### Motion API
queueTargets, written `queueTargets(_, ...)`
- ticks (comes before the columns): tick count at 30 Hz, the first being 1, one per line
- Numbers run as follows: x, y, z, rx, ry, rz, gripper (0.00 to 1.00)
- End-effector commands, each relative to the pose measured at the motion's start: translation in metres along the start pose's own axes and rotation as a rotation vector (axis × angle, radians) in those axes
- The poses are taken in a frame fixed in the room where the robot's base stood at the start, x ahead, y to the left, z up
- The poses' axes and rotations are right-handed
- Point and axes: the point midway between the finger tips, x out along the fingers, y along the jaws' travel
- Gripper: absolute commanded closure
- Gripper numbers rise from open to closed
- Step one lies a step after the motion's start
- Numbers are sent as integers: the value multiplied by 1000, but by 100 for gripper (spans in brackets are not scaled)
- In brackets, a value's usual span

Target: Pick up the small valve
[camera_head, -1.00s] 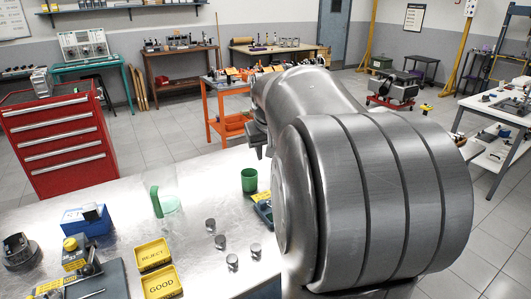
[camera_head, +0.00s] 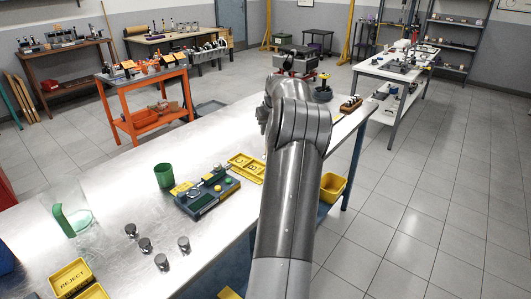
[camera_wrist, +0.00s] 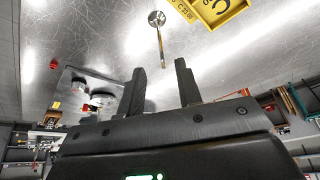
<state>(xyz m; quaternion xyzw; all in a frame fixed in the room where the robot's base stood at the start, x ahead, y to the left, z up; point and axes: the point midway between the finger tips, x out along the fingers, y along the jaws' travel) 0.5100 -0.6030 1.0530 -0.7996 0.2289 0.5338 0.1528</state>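In the wrist view, a small valve (camera_wrist: 156,19) with a round silvery head and a thin stem lies on the shiny metal bench top. Its stem points down the picture toward the gap between my fingers. My gripper (camera_wrist: 160,66) is open, with its two dark fingers apart and nothing seen clamped between them. The stem's tip shows close to the fingertips; I cannot tell the height between them. In the head view my arm hides the valve and most of my gripper.
A yellow tray (camera_wrist: 214,12) is beside the valve; a yellow tray (camera_head: 247,168) also shows in the head view. A grey-blue fixture (camera_head: 206,192), green cup (camera_head: 164,175), several metal cylinders (camera_head: 145,244) and a REJECT bin (camera_head: 70,277) stand on the bench. A yellow bin (camera_head: 332,187) is right of my arm.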

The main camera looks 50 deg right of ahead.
Motion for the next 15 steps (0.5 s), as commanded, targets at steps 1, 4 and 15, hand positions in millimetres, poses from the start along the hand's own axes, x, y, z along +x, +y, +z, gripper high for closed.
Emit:
queueTargets(1, 5, 0, 0, 0, -1, -1, 68)
queueTargets(4, 18, 0, 1, -1, -2, -2, 68)
queueTargets(15, 60, -1, 2, 0, -1, -1, 68)
